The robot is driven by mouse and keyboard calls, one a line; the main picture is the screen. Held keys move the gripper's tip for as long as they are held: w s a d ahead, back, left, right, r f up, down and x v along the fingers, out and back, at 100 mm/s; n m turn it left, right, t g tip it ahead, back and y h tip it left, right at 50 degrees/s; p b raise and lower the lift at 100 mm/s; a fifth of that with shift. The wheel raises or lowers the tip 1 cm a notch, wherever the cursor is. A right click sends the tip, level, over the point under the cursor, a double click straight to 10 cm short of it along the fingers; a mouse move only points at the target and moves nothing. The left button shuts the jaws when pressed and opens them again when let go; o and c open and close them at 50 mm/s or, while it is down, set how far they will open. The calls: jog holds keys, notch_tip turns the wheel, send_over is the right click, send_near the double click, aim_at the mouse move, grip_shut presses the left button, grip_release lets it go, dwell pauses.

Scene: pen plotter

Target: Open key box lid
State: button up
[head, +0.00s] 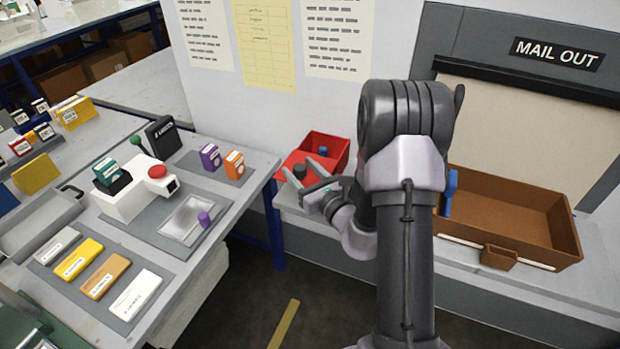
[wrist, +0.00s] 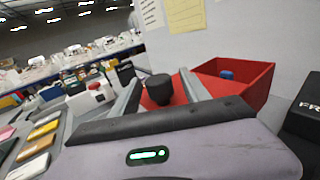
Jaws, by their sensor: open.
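The red key box (head: 341,157) stands on the ledge in front of the wall, left of my arm. A red panel with a black knob (head: 299,171), seemingly its lid, is at its near left side. A small blue object (head: 323,152) shows inside the box's open part. My gripper (head: 294,166) is open, its fingers reaching toward the knob. In the wrist view the black knob (wrist: 160,88) appears between the two fingers, with a gap on each side. The box's red wall (wrist: 256,92) and the blue object (wrist: 227,75) show beyond the right finger.
A brown tray (head: 520,232) with a blue handle-like piece (head: 451,190) stands right of my arm under the MAIL OUT sign (head: 557,54). A grey workbench (head: 238,203) with a white device (head: 130,196) and coloured boxes is at the left. A dark box (wrist: 305,112) is at the wrist view's right edge.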

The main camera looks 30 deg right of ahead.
jog(key=s+d+p, duration=0.1)
jog(key=s+p, duration=0.5)
jog(key=s, duration=1.1)
jog(key=shift+p, duration=0.3)
jog(key=shift+r, duration=0.1)
